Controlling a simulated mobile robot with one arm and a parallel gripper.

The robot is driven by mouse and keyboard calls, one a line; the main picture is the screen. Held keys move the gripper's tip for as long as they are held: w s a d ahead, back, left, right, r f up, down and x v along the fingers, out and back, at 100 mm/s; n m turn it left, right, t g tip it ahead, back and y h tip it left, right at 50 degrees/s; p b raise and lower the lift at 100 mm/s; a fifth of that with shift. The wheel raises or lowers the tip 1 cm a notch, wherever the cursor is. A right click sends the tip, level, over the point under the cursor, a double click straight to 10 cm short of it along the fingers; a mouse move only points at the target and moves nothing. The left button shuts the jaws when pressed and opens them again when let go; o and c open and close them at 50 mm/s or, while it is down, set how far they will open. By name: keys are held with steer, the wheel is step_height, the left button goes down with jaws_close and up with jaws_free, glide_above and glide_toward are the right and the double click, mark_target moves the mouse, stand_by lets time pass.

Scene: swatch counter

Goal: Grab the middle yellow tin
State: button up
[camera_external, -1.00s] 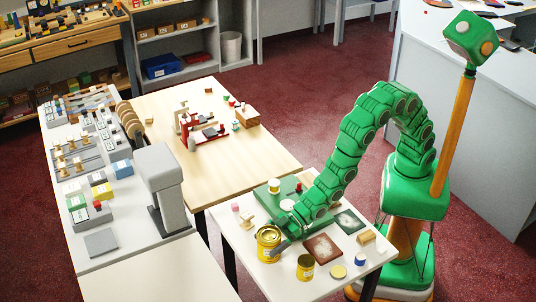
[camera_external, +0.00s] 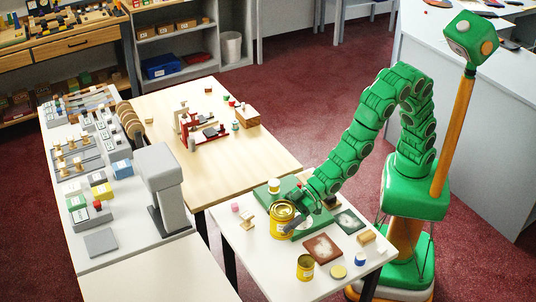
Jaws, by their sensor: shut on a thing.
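A large yellow tin (camera_external: 281,222) is at the left edge of the green board on the white table. My gripper (camera_external: 290,226) comes in from the right and is shut on this tin at its side. The tin looks upright; whether it is clear of the table cannot be told. A smaller yellow tin (camera_external: 305,268) stands at the table's front edge, apart from my gripper. A low, flat yellow round piece (camera_external: 338,272) lies to its right. My gripper's far finger is partly hidden.
A green board (camera_external: 267,193) carries a small white-and-yellow jar (camera_external: 274,186). A pink-topped item (camera_external: 235,207) stands left.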

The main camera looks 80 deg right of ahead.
steer(key=v, duration=0.9)
steer(key=shift+r, duration=0.25)
